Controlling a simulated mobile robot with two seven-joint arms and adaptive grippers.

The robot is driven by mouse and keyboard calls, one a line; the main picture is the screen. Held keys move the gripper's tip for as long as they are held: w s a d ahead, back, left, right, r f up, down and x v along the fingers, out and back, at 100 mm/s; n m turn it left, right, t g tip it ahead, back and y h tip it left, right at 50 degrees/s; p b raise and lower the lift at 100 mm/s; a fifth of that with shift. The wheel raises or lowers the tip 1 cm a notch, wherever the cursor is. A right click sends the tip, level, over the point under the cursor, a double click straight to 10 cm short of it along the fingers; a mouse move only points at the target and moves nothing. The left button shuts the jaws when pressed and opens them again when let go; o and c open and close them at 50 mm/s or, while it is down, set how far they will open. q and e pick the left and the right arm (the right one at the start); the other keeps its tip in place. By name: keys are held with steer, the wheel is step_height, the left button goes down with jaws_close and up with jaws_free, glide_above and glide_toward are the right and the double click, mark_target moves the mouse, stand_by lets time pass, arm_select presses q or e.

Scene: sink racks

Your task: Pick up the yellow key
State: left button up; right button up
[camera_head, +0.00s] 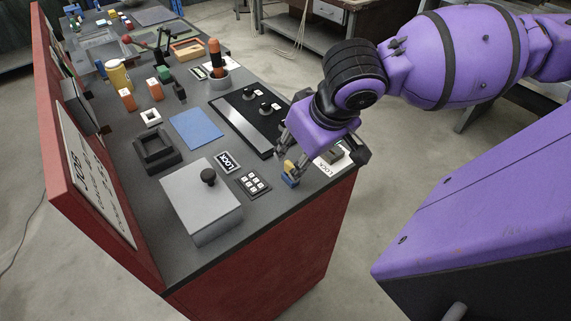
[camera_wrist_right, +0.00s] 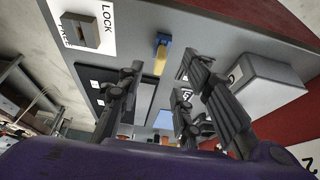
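The yellow key (camera_head: 289,167) is a small yellow piece with a blue part (camera_head: 290,181) at its lower end, near the right edge of the table top. In the right wrist view the yellow key (camera_wrist_right: 160,62) shows between the two finger lines, near the fingertips. My right gripper (camera_head: 291,156) is over the key from above; in the wrist view its fingers (camera_wrist_right: 162,70) are spread with gaps on both sides of the key. The fingers partly hide the key in the head view. My left gripper is not in view.
A lock block on a white LOCK plate (camera_head: 325,169) sits close to the right gripper. A grey box with a black knob (camera_head: 205,205) and a keypad (camera_head: 252,183) stand left of the key. A blue pad (camera_head: 197,128) lies farther back. The table edge is near.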

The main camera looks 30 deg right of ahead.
mark_target(292, 166)
steer(key=x, duration=0.4)
steer(key=shift+b, duration=0.35)
steer(key=shift+w+f, duration=0.35)
steer(key=shift+f, duration=0.25)
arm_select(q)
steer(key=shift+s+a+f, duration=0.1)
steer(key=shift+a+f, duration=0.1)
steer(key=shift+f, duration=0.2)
arm_select(e)
jaws_close()
